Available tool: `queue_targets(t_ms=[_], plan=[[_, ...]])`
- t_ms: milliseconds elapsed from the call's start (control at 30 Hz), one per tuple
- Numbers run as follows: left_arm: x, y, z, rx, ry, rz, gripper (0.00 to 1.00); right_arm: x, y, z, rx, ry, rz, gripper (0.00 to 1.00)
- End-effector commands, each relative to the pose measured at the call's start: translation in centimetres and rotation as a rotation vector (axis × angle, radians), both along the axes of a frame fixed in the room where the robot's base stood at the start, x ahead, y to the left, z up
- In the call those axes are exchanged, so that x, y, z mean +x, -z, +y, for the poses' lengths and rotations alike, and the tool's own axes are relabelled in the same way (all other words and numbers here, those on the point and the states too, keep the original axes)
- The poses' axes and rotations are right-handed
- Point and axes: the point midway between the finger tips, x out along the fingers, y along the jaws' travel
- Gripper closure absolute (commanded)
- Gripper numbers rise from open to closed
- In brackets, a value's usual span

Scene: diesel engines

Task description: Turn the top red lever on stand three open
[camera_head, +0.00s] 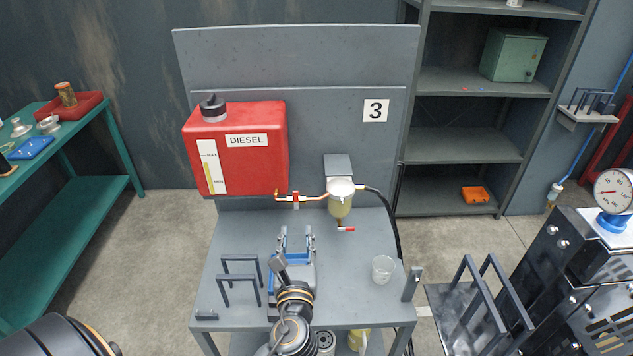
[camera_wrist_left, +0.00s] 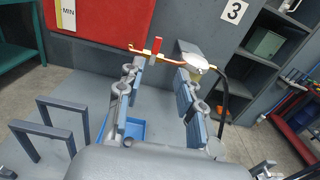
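Stand three (camera_head: 345,262) carries a red diesel tank (camera_head: 245,155) and a fuel filter (camera_head: 340,203), joined by a copper pipe (camera_head: 316,197). The top red lever (camera_head: 295,200) sits on this pipe and looks upright, across it. It also shows upright in the left wrist view (camera_wrist_left: 156,46). A lower red lever (camera_head: 346,229) lies sideways under the filter. My left gripper (camera_head: 297,236) is open and empty, below and in front of the top lever, apart from it. In the left wrist view my left gripper (camera_wrist_left: 158,84) has its fingers wide apart. My right gripper is not in view.
On the stand's tabletop are dark bracket frames (camera_head: 239,275) at left, a blue tray (camera_wrist_left: 133,129) partly hidden by my gripper, and a clear cup (camera_head: 383,269) at right. A black hose (camera_head: 392,222) runs down right of the filter. The backboard closes off the rear.

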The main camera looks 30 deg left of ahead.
Motion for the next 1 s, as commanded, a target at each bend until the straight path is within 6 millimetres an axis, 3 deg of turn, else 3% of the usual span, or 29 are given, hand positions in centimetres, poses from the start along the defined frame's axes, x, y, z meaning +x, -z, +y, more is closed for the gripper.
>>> queue_targets(t_ms=[333, 600, 800, 1000], plan=[[5.2, -0.4, 3.2, 0.004, 0.000, 0.000, 0.63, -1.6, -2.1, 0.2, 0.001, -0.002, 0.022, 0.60], [9.6, -0.1, 5.9, 0.000, 0.000, 0.001, 0.63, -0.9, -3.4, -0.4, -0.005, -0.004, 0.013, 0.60], [11.2, 0.1, 6.9, -0.001, 0.001, 0.002, 0.63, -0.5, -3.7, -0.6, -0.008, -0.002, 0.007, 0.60], [11.6, 0.2, 7.1, -0.002, 0.002, 0.003, 0.63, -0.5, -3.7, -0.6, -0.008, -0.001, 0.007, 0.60]])
